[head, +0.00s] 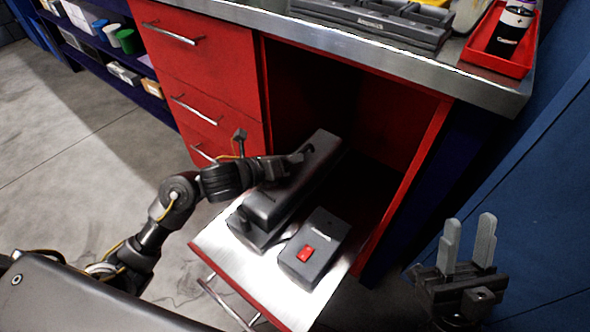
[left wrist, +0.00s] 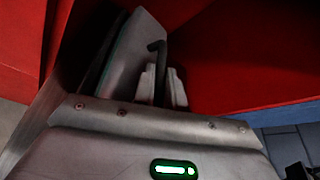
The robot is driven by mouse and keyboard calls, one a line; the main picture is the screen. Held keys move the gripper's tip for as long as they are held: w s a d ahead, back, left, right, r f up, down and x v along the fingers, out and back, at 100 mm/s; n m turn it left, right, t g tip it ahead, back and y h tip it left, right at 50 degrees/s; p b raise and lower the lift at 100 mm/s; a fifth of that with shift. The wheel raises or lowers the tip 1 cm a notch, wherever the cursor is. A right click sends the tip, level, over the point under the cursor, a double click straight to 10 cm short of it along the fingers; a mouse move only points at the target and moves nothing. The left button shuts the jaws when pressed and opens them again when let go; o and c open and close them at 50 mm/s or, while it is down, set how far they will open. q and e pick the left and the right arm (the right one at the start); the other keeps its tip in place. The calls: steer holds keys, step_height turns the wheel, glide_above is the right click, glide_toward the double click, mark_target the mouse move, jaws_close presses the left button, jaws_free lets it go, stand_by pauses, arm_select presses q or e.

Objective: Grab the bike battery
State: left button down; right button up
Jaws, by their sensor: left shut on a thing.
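The bike battery (head: 290,185), a long dark grey block, lies at a slant over the silver surface of the open red compartment. Its body with a lit green indicator fills the lower part of the left wrist view (left wrist: 130,150). My left gripper (head: 303,154) is at the battery's upper end, shut on it. The light fingers show in the left wrist view (left wrist: 163,86) around a thin dark bar, seemingly its handle. In the head view the fingers are mostly hidden by the wrist. My right gripper (head: 466,241) is at the lower right, its fingers apart and empty.
A dark box with a red switch (head: 313,248) sits right beside the battery on the silver shelf (head: 213,240). Red compartment walls (head: 408,190) rise close on both sides. Above, the metal bench top (head: 480,85) carries a dark tray (head: 375,25) and a red bin (head: 500,62).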

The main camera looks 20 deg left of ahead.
arm_select(q)
steer(key=shift+r, duration=0.4)
